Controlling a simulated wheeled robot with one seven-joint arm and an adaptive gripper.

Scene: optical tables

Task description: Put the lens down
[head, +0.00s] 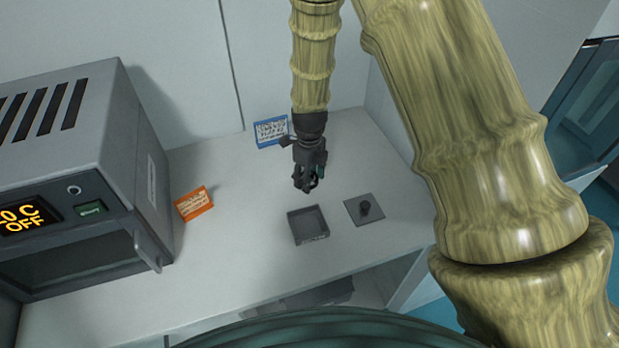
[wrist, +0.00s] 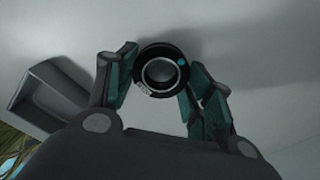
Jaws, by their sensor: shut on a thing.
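The lens (wrist: 163,70) is a round black ring with clear glass in the middle and a small blue mark on its rim. In the wrist view it sits between the two fingers of my gripper (wrist: 157,85), which is shut on it. In the head view my gripper (head: 308,186) points down over the white table, behind the dark square tray; the lens is too small and dark to make out there. The tray (head: 325,238) looks empty and has lettering on its front. It also shows at the left of the wrist view (wrist: 38,75).
A flat grey plate (head: 376,215) with a dark round post lies right of the tray. A blue-framed box (head: 271,132) stands behind my gripper, and an orange box (head: 194,204) lies left. A grey oven (head: 75,170) fills the left side.

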